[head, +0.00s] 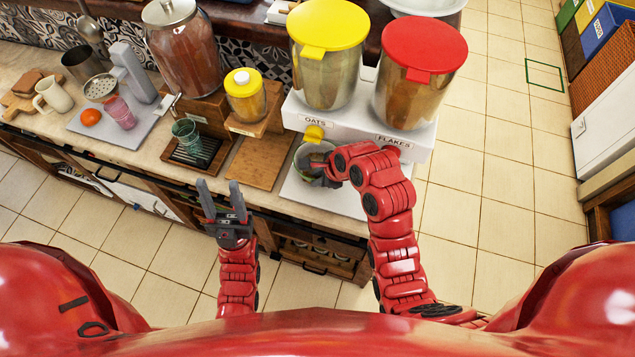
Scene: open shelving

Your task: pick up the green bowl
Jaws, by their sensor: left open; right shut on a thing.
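A small bowl (301,157), grey-green as far as I can tell, sits below the cereal dispenser on a white base (325,198). My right gripper (322,168) is at the bowl's right side and shut on it; the fingers are small and partly hidden by my wrist, which also covers part of the bowl. My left gripper (224,202) is open and empty, fingers pointing up the picture, in front of the counter and left of the bowl.
The dispenser holds a yellow-lidded container (327,58) and a red-lidded container (417,65) above the bowl. A yellow-lidded jar (245,95), a green glass (186,134) and a wooden board (256,162) stand to the left. Open tiled floor (490,210) lies to the right.

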